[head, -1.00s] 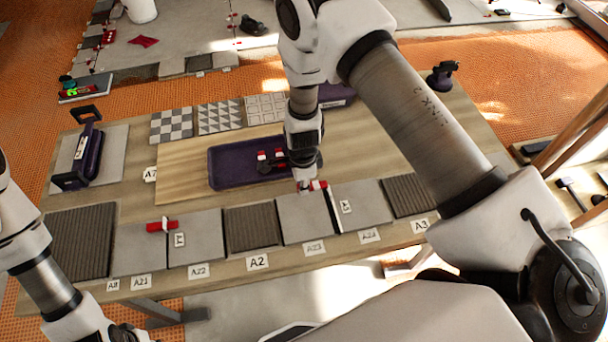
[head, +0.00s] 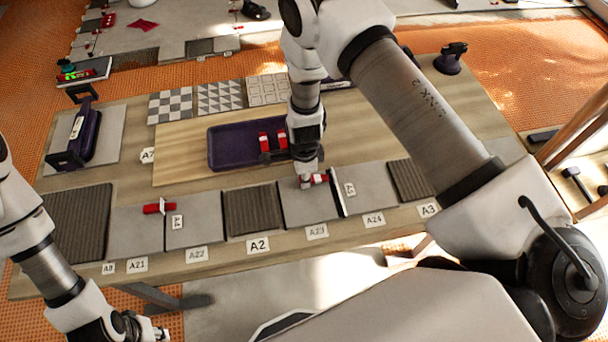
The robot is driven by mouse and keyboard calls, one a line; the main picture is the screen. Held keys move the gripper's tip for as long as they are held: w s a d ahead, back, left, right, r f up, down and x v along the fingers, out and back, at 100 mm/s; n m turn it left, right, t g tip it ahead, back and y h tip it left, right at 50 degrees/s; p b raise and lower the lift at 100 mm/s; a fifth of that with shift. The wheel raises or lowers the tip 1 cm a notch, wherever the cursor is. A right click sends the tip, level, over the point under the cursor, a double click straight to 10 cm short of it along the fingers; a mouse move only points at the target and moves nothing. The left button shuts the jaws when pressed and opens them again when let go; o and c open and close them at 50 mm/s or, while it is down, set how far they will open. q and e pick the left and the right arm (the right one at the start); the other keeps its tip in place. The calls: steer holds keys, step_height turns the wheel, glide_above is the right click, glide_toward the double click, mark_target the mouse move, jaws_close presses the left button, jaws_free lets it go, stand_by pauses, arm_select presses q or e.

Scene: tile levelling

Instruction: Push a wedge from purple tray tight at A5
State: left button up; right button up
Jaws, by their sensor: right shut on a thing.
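The purple tray (head: 215,150) lies on the board behind the tile row, with red wedges (head: 272,140) showing inside. My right gripper (head: 308,179) points down, shut on a red wedge (head: 319,180), over the far part of the grey tile behind label A23. The wedge is beside the dark and white strip (head: 338,192) at that tile's right edge; I cannot tell if it touches. A small card (head: 350,189) stands just right of the strip, too small to read surely. My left gripper (head: 155,334) is low at the left, partly visible, away from the tiles.
Another red wedge (head: 158,208) sits at the joint between the A21 and A22 tiles. A purple handled tool (head: 82,140) lies at the table's left. Patterned tiles (head: 220,96) lie at the back. My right arm hides part of the table's right side.

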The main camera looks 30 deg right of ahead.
mark_target(318, 178)
steer(key=shift+a, duration=0.1)
stand_by(0.4)
steer(key=shift+s+d, duration=0.25)
steer(key=shift+d, duration=0.85)
steer(key=shift+s+d+p, duration=0.2)
steer(key=shift+d+p, duration=0.35)
steer(key=shift+d, duration=0.35)
stand_by(0.8)
steer(key=o, duration=0.9)
steer(key=shift+c, duration=0.2)
step_height(318, 178, up, 12)
